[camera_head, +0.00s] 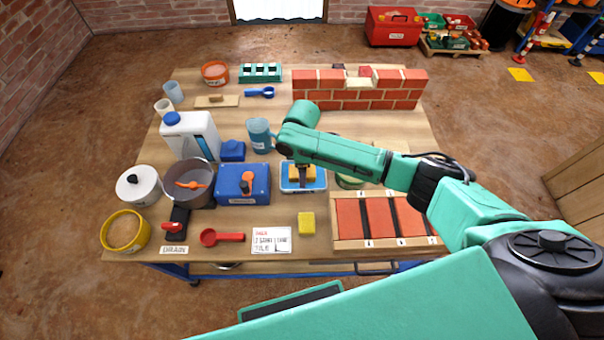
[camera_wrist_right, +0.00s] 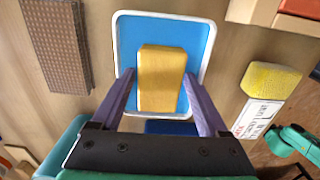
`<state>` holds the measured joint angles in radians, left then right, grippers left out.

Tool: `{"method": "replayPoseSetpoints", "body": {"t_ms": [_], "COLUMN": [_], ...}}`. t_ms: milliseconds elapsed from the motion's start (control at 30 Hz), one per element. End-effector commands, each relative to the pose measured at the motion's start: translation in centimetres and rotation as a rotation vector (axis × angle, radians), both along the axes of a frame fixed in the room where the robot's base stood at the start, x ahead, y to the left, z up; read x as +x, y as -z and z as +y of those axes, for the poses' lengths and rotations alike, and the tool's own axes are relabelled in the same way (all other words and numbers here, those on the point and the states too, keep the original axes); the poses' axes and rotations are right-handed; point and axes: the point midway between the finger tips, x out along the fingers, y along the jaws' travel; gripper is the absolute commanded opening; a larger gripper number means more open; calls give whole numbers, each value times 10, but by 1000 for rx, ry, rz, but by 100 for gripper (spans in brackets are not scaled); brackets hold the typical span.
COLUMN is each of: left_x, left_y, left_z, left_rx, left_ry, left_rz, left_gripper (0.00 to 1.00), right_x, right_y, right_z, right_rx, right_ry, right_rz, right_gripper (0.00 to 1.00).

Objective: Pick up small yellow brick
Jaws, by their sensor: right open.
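A small yellow brick (camera_wrist_right: 162,66) lies in a blue tray with a white rim (camera_wrist_right: 127,40). In the head view the brick (camera_head: 311,173) is partly hidden by my right gripper (camera_head: 304,178), above the tray (camera_head: 290,189). In the right wrist view my right gripper (camera_wrist_right: 160,77) is open, with one finger on each side of the brick. Gaps show between the fingers and the brick, and contact cannot be seen.
A yellow sponge-like block (camera_head: 307,223) lies in front of the tray. A blue box (camera_head: 232,184) stands left of it, a red-panelled wooden frame (camera_head: 345,242) lies front right, and a brick wall (camera_head: 340,97) stands at the back. A label card (camera_head: 272,239) lies near the front edge.

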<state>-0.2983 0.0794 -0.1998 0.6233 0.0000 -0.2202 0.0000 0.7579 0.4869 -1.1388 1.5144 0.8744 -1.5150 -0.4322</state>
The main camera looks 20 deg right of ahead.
Motion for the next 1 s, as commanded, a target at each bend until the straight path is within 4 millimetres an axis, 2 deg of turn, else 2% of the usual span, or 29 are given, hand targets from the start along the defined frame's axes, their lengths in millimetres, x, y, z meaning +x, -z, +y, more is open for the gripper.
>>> {"method": "replayPoseSetpoints", "body": {"t_ms": [167,200,367,633,767,867,967,1000], "left_x": [0,0,-1,-2,-2,-2,-3,-3], "left_y": [0,0,0,0,-2,-5,-10,-12], "left_z": [0,0,1,1,1,1,1,1], "left_rx": [0,1,1,2,2,2,1,1], "left_ry": [0,0,0,0,0,0,1,1], "left_rz": [0,0,1,3,4,5,5,5], "left_gripper": [50,50,50,50,50,50,50,50], "right_x": [0,0,0,1,1,1,1,2], "right_y": [0,0,0,-2,-10,-25,-52,-67], "right_z": [0,0,0,0,1,0,1,1], "right_rx": [1,1,1,1,2,3,4,3], "right_ry": [-1,-1,0,0,-1,-1,-1,-1], "right_rz": [0,0,0,-2,-4,-4,-5,-8], "right_gripper": [78,62,1,0,0,0,0,0]}}
